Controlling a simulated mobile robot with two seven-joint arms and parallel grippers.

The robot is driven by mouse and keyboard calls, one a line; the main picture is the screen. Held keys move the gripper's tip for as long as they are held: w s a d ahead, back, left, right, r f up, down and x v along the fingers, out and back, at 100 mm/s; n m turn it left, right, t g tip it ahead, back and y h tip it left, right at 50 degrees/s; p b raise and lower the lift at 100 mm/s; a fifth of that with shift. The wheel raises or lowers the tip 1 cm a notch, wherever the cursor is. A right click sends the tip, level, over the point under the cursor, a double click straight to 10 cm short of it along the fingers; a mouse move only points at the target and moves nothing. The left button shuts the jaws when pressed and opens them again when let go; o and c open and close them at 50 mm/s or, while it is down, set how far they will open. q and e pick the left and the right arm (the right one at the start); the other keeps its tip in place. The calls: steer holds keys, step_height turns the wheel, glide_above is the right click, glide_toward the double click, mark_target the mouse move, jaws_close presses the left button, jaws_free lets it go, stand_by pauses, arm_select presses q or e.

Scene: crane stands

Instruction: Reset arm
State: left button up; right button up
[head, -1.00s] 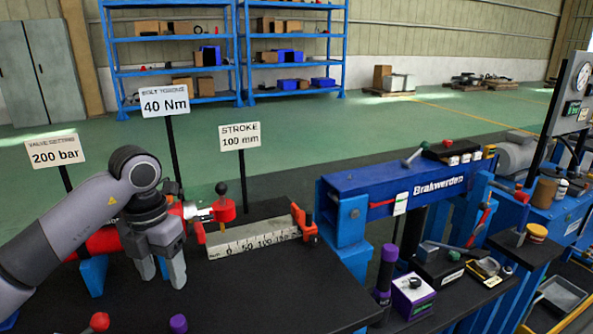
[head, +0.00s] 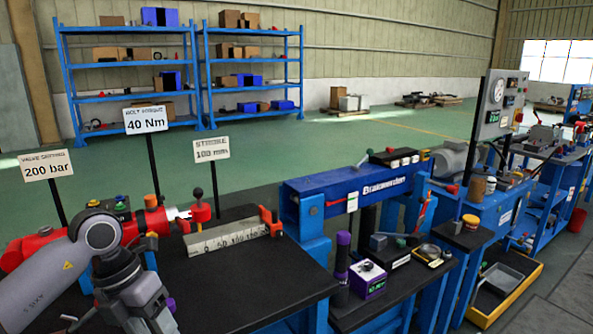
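My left arm comes in from the lower left. Its gripper (head: 148,312) is low at the picture's bottom edge, in front of the red cylinder (head: 32,247) and apart from it as far as I can see. The fingertips are cut off or hidden, so I cannot tell whether it is open or shut, and I see nothing held. The cylinder lies on the black bench with its rod end at a red knobbed piece (head: 201,212), beside a metal ruler block (head: 225,236). My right gripper is not in view.
Signs reading 200 bar (head: 46,165), 40 Nm (head: 151,119) and 100 mm (head: 211,150) stand behind the cylinder. A blue Brakwerden press frame (head: 360,184) stands to the right. The bench front (head: 240,295) is bare.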

arm_select(q)
steer(key=s+d+r+n+t+h, duration=0.1)
steer(key=s+d+n+t+h, duration=0.15)
steer(key=d+h, duration=0.6)
steer(key=s+d+r+n+t+h, duration=0.1)
steer(key=s+d+n+h, duration=0.25)
steer(key=d+h, duration=0.55)
steer(key=w+a+f+n+t+y+p, duration=0.1)
steer(key=a+f+n+t+y, duration=0.45)
steer(key=n, duration=0.55)
steer(key=w+a+f+n+t+y+p, duration=0.1)
steer(key=a+f+n+t+y, duration=0.2)
steer(key=n+t+y, duration=0.55)
steer(key=s+a+f+n+g+y, duration=0.2)
steer(key=s+f+n, duration=0.3)
steer(key=f, duration=0.3)
steer(key=s+a+f+n+g+y, duration=0.2)
steer(key=s+a+f+n+g, duration=0.2)
steer(key=s+f, duration=0.3)
steer(key=shift+s+f+n+g, duration=0.4)
steer(key=shift+f+n, duration=0.3)
steer(key=shift+n, duration=0.15)
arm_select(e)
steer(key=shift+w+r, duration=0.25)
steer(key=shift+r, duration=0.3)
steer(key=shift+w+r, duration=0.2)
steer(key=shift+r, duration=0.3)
